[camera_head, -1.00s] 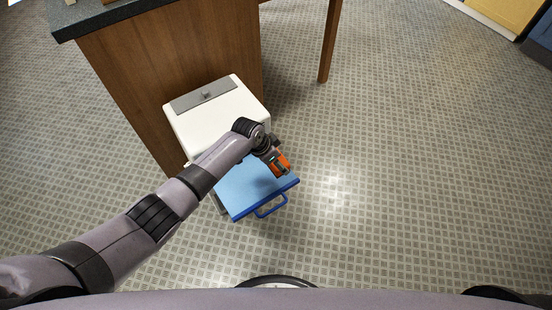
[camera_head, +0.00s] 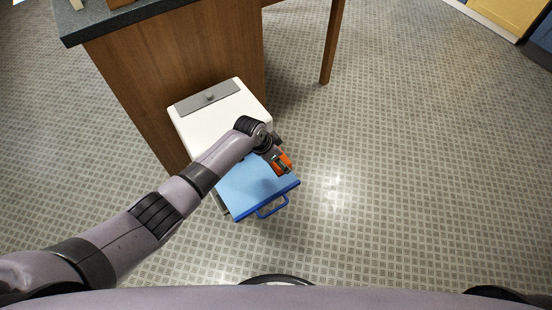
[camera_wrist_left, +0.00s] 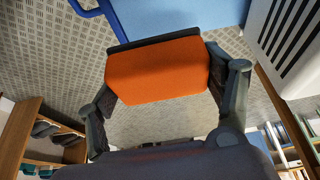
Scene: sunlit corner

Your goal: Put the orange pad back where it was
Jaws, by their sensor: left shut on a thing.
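The orange pad (camera_wrist_left: 158,72) is held between the fingers of my left gripper (camera_head: 280,164), which is shut on it. In the wrist view the pad fills the space between the two fingers. In the head view a small part of the orange pad (camera_head: 285,159) shows at the fingertips. Whether the pad touches the surface I cannot tell. My right gripper is not in view.
A white cabinet (camera_head: 235,105) with a grey top strip stands against a wooden counter (camera_head: 170,80), behind the drawer. A wooden leg (camera_head: 332,45) stands to the right. The tiled floor (camera_head: 430,170) is clear on the right.

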